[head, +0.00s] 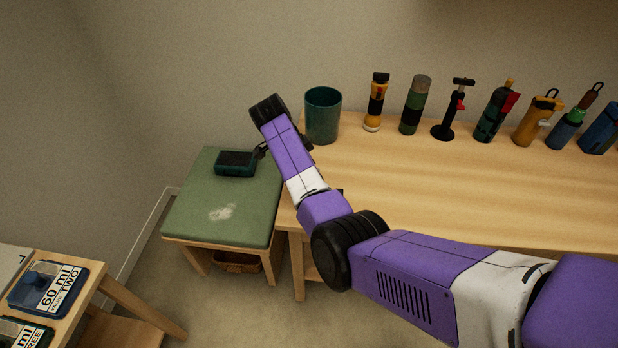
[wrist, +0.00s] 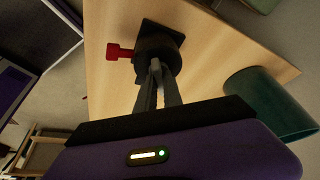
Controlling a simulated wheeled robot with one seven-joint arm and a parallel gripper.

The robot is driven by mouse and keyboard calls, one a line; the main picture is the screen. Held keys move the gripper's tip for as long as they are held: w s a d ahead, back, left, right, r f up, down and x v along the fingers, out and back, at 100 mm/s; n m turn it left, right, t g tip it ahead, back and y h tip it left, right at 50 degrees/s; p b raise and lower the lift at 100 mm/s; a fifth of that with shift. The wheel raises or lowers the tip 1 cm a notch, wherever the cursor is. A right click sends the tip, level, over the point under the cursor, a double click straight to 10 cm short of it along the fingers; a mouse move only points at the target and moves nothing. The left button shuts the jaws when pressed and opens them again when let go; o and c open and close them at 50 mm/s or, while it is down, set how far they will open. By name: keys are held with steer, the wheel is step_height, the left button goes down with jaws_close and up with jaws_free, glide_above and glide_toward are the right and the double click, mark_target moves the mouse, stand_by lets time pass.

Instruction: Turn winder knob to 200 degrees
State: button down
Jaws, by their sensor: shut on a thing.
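In the wrist view, a dark round winder knob (wrist: 158,45) sits on a square black base on the wooden tabletop. A red lever-like piece (wrist: 119,51) sticks out from its left side. My gripper (wrist: 155,68) reaches up to the dark round part. Its two fingers are close together, with their tips at the near side of the knob. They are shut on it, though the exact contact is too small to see.
A teal cup (head: 322,118) stands on the wooden table (head: 430,190) near my wrist and also shows in the wrist view (wrist: 272,103). A green-topped stool (head: 190,205) with a dark box (head: 235,163) stands at left.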

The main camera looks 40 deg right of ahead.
steer(key=m+b, duration=0.2)
steer(key=m+g+y+b, duration=0.1)
steer(key=m+b, duration=0.1)
steer(key=b, duration=0.1)
steer(key=m+g+b, duration=0.1)
steer(key=m+b, duration=0.1)
steer(key=b, duration=0.1)
steer(key=shift+w+d+f+y, duration=0.1)
steer(key=shift+w+f+y, duration=0.1)
steer(key=shift+f+y, duration=0.1)
steer(key=shift+d+r+m+g+y+b, duration=0.15)
steer(key=shift+m+y+b, duration=0.1)
steer(key=shift+m+b, duration=0.5)
steer(key=shift+a+m+g+y+b, duration=0.1)
steer(key=shift+m+g+y+b, duration=0.1)
steer(key=shift+m+b, duration=0.5)
steer(key=shift+d+r+m+g+y+b, duration=0.2)
steer(key=shift+m+b, duration=0.25)
steer(key=shift+m, duration=0.6)
steer(key=shift+a, duration=0.15)
steer(key=c, duration=1.5)
jaws_free()
steer(key=shift+v, duration=3.85)
